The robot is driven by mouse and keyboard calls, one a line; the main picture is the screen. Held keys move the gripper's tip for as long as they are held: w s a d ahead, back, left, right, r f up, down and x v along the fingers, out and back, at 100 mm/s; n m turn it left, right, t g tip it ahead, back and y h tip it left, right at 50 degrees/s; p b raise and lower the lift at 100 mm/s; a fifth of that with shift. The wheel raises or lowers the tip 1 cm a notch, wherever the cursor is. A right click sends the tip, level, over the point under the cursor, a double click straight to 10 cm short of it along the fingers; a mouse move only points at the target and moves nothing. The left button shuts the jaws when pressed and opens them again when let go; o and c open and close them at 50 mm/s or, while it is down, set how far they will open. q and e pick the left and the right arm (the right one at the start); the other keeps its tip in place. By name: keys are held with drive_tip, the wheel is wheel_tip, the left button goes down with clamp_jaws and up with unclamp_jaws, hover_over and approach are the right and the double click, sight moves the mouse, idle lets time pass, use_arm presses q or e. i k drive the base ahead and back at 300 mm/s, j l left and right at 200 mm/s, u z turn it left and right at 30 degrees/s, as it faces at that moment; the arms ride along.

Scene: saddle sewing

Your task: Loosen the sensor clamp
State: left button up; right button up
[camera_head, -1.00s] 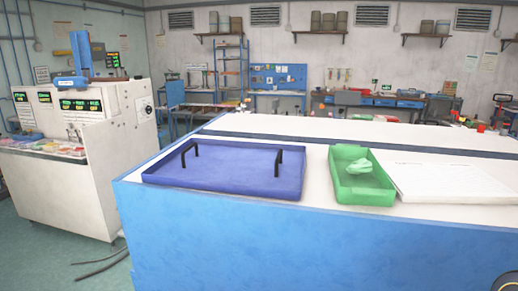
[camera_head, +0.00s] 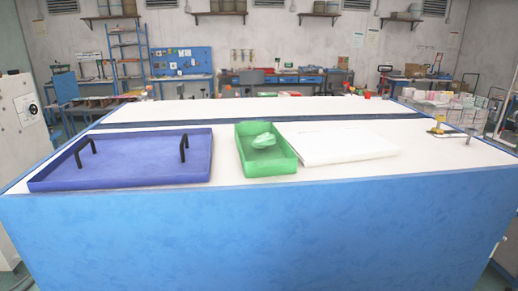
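At the right end of the white table top stands a small fixture with a yellow upright part (camera_head: 438,126) and a thin bent metal rod (camera_head: 470,130) beside it. It may be the sensor clamp, but it is too small to tell, and I cannot see whether it is tight or loose. Neither of my grippers is in view.
On the blue-sided table (camera_head: 260,225) are a blue tray (camera_head: 135,175) with two black handles, a green bin (camera_head: 284,165) holding a pale green item (camera_head: 264,141), and a white panel (camera_head: 335,145). A white machine (camera_head: 22,120) stands at left. The table's front right is clear.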

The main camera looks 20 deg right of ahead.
sight(471, 132)
drive_tip(key=z, duration=2.2)
drive_tip(key=u, duration=0.25)
drive_tip(key=i+l+u, duration=0.25)
drive_tip(key=u, duration=0.25)
drive_tip(key=i+l+u, duration=0.15)
drive_tip(key=l+u, duration=0.35)
drive_tip(key=j, duration=0.1)
